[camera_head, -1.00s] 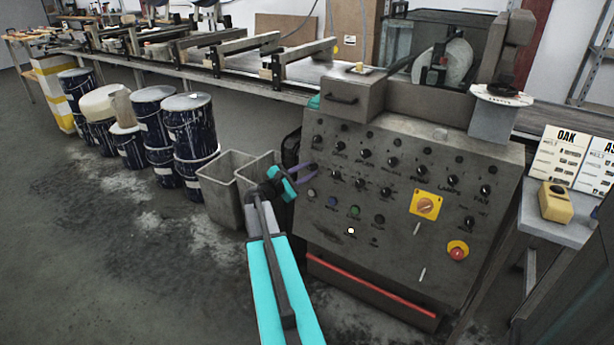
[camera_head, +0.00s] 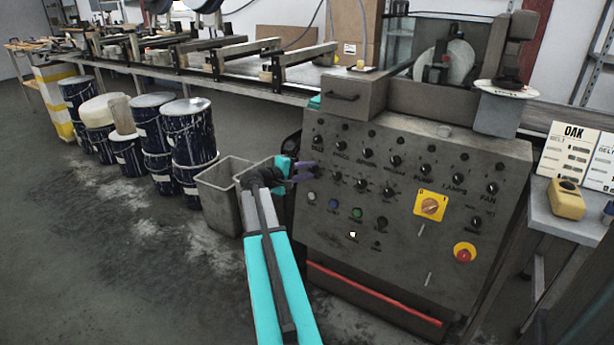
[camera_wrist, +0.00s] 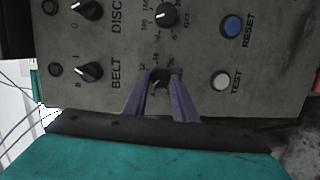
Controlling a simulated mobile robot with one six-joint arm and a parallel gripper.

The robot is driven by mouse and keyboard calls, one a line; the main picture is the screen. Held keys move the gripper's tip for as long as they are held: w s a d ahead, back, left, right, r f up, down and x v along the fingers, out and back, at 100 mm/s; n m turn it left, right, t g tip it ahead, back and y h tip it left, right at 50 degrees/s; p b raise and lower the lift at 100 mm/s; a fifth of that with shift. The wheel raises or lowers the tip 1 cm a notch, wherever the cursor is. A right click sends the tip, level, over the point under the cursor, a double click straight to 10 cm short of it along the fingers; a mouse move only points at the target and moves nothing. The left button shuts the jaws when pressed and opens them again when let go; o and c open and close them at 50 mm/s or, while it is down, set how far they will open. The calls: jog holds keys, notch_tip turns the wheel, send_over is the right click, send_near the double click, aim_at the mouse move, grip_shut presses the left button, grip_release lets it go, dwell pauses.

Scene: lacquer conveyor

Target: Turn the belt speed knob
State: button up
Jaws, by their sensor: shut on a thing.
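The small dark knob (camera_wrist: 159,76) with a number scale around it sits in line with the BELT label and its switch (camera_wrist: 90,71) in the wrist view; I take it as the belt speed knob. My gripper (camera_wrist: 160,88), with purple fingers, is shut on this knob, one finger on each side. In the head view my gripper (camera_head: 309,171) is at the upper left of the grey control panel (camera_head: 400,268), and it largely hides the knob there.
Close by are another scaled knob (camera_wrist: 166,14), a blue RESET button (camera_wrist: 231,26) and a white TEST button (camera_wrist: 221,80). A yellow-backed rotary switch (camera_head: 430,206) and a red stop button (camera_head: 464,253) are further right. A grey bin (camera_head: 222,196) stands left of the panel.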

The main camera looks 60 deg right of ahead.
jog(key=shift+s+m+t+y+b, duration=0.15)
jog(key=shift+m+t+y+b, duration=0.15)
jog(key=shift+m+b, duration=1.25)
jog(key=shift+m+p, duration=0.5)
jog(key=shift+m, duration=0.05)
jog(key=o, duration=1)
jog(key=shift+r, duration=0.1)
jog(key=shift+o, duration=0.2)
jog(key=shift+a, duration=0.1)
jog(key=p+v, duration=0.2)
jog(key=v, duration=1.1)
jog(key=shift+a+r, duration=0.2)
jog(key=shift+a, duration=0.05)
jog(key=shift+p, duration=0.3)
